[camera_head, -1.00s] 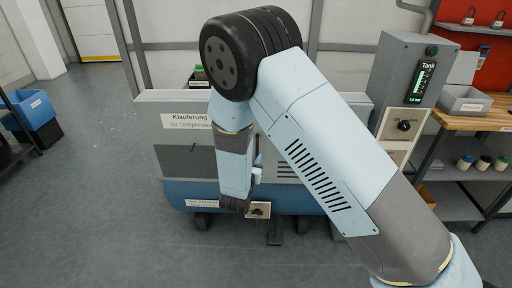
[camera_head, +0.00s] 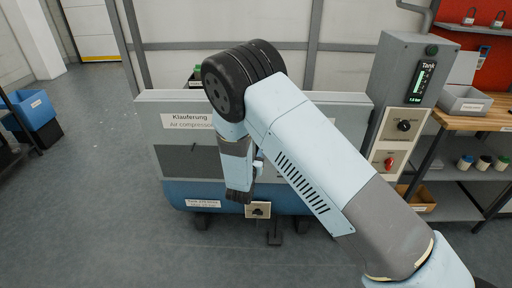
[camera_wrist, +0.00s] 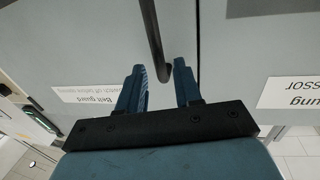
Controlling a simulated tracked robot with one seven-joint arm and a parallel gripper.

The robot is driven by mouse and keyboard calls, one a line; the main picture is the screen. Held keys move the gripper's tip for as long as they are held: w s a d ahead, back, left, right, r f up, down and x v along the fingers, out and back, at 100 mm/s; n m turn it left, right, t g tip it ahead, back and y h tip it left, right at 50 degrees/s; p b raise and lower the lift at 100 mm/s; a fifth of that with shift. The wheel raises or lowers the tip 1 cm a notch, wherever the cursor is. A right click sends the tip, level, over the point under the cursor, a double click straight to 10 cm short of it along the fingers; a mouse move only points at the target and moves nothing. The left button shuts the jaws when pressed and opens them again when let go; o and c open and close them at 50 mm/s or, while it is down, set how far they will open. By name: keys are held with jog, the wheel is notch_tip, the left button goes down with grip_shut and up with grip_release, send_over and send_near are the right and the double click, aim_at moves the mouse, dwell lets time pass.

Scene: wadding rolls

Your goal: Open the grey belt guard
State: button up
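The grey belt guard (camera_wrist: 75,45) fills the left of the wrist view as a flat panel with an upside-down "Belt guard" label (camera_wrist: 95,98). A narrow seam separates it from the panel on the right, and it looks closed. A dark bar handle (camera_wrist: 152,35) runs down the panel near the seam. My gripper (camera_wrist: 158,66) has its two blue fingers apart, with the handle's lower end between them; I cannot tell whether they touch it. In the head view my gripper (camera_head: 238,197) is in front of the compressor, and my arm hides much of the guard.
The compressor's blue tank (camera_head: 185,190) lies below the grey housing, with a small knob plate (camera_head: 258,210) on it. A grey control box (camera_head: 405,75) with a red knob (camera_head: 389,162) stands at right, beside a workbench (camera_head: 485,122).

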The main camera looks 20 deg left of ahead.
jog(key=shift+w+a, duration=0.1)
jog(key=shift+w, duration=1.7)
grip_shut()
